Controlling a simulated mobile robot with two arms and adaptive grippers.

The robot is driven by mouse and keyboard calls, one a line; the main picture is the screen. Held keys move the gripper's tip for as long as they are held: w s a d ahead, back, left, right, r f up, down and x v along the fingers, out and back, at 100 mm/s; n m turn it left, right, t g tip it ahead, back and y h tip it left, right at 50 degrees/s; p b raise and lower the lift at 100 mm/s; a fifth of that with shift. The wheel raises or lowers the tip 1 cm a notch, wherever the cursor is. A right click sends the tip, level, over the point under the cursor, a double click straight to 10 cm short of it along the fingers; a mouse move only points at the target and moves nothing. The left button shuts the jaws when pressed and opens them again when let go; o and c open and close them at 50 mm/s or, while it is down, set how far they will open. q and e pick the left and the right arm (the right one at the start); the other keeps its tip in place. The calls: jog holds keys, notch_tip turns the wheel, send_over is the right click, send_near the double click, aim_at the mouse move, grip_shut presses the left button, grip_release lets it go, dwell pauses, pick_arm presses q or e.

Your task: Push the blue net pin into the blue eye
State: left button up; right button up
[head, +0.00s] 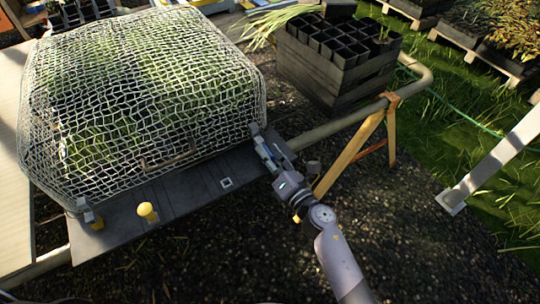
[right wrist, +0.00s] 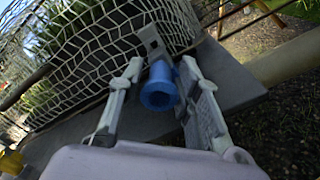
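A blue pin-like piece (right wrist: 160,92) with a round, hollow-looking end shows between the fingertips of my right gripper (right wrist: 161,72). The fingers stand on either side of it; whether both press on it is unclear. A grey bracket (right wrist: 152,40) with a hole stands just beyond it, against the net. More blue shows behind the right finger; I cannot tell whether it is the blue eye. In the head view my right gripper (head: 265,148) is at the right front corner of the net (head: 140,90) and hides the blue piece there. My left gripper is out of view.
A yellow pin (head: 147,212) stands upright on the dark board (head: 190,195). A grey clip (head: 92,218) is at the net's left front corner. A black crate of pots (head: 335,85) stands behind, with a yellow trestle leg (head: 350,150) right of my arm.

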jog(key=o, duration=0.4)
jog(key=shift+c, duration=0.2)
jog(key=shift+s+f, duration=0.1)
jog(key=shift+d+f, duration=0.1)
